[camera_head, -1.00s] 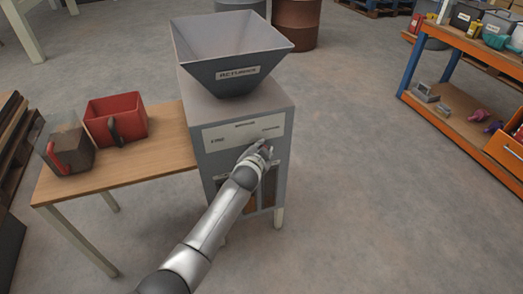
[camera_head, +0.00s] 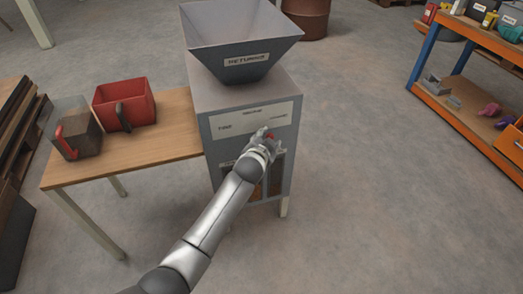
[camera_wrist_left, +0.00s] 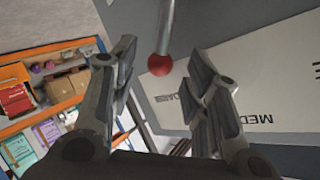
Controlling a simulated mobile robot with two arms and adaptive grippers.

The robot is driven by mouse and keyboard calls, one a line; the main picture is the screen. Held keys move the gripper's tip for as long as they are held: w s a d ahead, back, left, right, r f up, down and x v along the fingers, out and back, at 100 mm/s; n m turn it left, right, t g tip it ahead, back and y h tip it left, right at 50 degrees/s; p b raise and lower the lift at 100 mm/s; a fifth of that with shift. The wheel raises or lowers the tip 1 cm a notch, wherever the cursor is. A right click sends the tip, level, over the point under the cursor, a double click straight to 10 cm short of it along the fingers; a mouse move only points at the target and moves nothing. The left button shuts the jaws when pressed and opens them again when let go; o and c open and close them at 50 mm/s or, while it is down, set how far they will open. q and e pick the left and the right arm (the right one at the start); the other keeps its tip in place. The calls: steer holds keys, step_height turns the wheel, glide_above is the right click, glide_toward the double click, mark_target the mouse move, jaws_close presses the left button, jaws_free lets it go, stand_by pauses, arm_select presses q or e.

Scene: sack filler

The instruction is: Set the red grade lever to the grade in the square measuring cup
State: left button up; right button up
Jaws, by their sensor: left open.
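The red lever knob (camera_head: 270,135) is on the right part of the grey machine's front label plate (camera_head: 235,124), near the right-hand grade word. My left gripper (camera_head: 268,141) is at it. In the left wrist view, the red ball (camera_wrist_left: 159,65) on its metal rod lies between the spread fingers of my left gripper (camera_wrist_left: 160,85), with gaps either side. A boxy see-through cup (camera_head: 78,137) with a red handle stands on the wooden table, part filled with dark brown material; its grain is too small to tell. My right gripper is out of view.
A red square-sided tub (camera_head: 143,106) with a dark handle stands beside the cup on the wooden table (camera_head: 175,140). A grey hopper (camera_head: 240,45) labelled RETURNS tops the machine. An orange and blue shelf (camera_head: 460,105) is at the right. The floor between is clear.

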arm_select(q)
steer(key=v, duration=0.9)
steer(key=shift+s, duration=0.25)
steer(key=shift+r, duration=0.1)
stand_by(0.3)
